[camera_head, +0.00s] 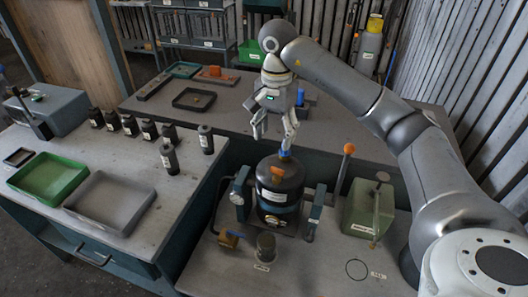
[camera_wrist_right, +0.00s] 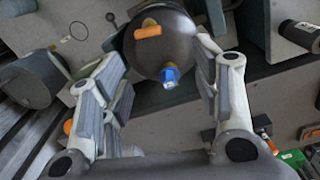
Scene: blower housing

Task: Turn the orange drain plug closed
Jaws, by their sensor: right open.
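The orange drain plug (camera_head: 277,171) sits on top of the dark rounded blower housing (camera_head: 279,196), which stands in a cradle on the near bench. A blue fitting (camera_head: 284,154) is beside it at the housing's far side. My right gripper (camera_head: 274,132) is open and empty, pointing down above the far side of the housing. In the right wrist view the orange plug (camera_wrist_right: 148,31) lies beyond the fingertips, and the blue fitting (camera_wrist_right: 170,75) shows between the open fingers. I see no contact with either. My left gripper is not in view.
A lever with an orange knob (camera_head: 348,149) and a green box (camera_head: 360,211) stand right of the housing. A small jar (camera_head: 265,247) stands in front. The left bench holds several dark bottles, a green tray (camera_head: 32,188) and a grey tray (camera_head: 112,218).

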